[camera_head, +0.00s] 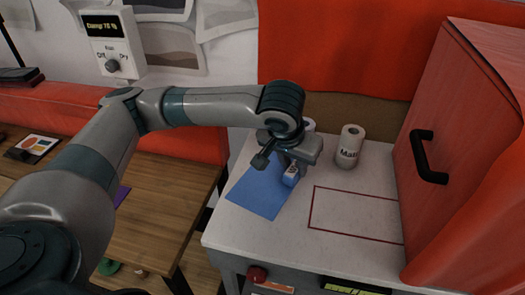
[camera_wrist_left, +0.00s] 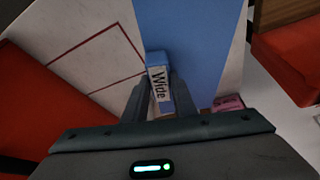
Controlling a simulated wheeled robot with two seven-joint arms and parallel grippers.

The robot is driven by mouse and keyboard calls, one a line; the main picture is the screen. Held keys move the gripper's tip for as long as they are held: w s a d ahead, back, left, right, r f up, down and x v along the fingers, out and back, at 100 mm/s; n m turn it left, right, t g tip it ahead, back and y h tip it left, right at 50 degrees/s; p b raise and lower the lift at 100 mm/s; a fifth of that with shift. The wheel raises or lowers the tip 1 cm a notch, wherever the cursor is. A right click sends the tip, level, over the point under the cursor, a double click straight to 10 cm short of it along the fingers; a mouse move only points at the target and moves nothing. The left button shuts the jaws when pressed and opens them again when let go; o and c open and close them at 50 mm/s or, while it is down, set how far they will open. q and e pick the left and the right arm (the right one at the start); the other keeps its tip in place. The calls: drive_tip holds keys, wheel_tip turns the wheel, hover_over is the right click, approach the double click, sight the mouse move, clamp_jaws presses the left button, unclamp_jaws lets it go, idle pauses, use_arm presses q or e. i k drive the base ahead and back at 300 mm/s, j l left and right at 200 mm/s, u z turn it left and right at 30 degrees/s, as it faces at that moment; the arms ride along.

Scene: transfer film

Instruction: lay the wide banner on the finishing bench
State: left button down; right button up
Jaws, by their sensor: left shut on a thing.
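The wide banner (camera_wrist_left: 159,82) shows in the left wrist view as a small blue piece with a white label reading "Wide". My left gripper (camera_head: 291,172) is shut on it, with a finger on each side. In the head view the banner (camera_head: 291,178) shows small below the gripper, over the edge of a flat blue area (camera_head: 257,195). I cannot tell whether it touches that area. The finishing bench (camera_head: 345,264) is a white-topped bench with a red outlined rectangle (camera_head: 356,213) to the right of the gripper. My right gripper is not in view.
Another white roll (camera_head: 309,126) is partly hidden behind my gripper. A tall red cabinet (camera_head: 463,130) with a black handle bounds the right. The outlined rectangle is empty. A wooden table (camera_head: 150,215) stands at left.

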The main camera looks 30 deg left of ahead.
sight(158, 174)
drive_tip(key=k+j, duration=0.65)
drive_tip(key=j, duration=1)
drive_tip(key=k+j, duration=0.15)
drive_tip(key=j, duration=0.75)
